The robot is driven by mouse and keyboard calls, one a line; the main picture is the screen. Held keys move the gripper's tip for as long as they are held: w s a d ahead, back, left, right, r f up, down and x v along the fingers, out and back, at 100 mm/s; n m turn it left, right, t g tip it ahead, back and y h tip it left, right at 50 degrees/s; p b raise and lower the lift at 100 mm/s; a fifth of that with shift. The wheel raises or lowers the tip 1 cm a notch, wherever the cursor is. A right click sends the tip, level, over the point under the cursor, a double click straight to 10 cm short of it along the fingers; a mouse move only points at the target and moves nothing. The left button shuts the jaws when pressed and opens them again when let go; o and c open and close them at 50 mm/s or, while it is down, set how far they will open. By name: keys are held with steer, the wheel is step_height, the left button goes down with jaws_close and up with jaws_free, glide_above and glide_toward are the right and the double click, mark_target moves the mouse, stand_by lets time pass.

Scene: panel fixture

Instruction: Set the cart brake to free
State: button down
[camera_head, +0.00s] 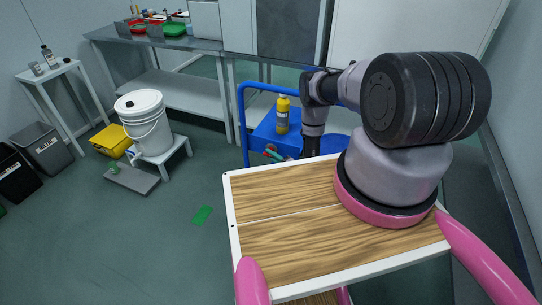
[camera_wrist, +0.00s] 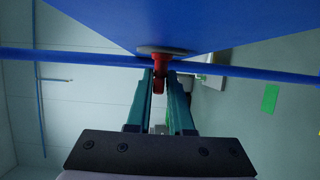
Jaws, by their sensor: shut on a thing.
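The blue cart (camera_head: 262,124) stands beyond the wooden board, and its blue panel (camera_wrist: 180,22) fills the top of the wrist view. A red brake lever (camera_wrist: 160,72) sticks out from a round grey plate (camera_wrist: 163,50) on that panel. My gripper (camera_wrist: 160,76) has teal fingers, one on each side of the lever, and is shut on it. In the head view a bit of red and teal shows at the cart's near side, small and partly hidden by the board. No marking of the brake's setting is legible.
A yellow bottle (camera_head: 282,114) stands on the cart. The wood-topped board (camera_head: 285,240) with a white rim lies in front of it. A white bucket (camera_head: 145,125) on a stool, a yellow bin (camera_head: 110,140) and a steel bench (camera_head: 160,85) are left. The floor between is mostly clear.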

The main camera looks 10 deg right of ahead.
steer(key=shift+s+a, duration=0.15)
stand_by(0.8)
steer(key=c, duration=0.9)
jaws_free()
steer(key=v, duration=1)
steer(key=shift+s+d+f, duration=0.2)
steer(key=shift+s+d, duration=0.05)
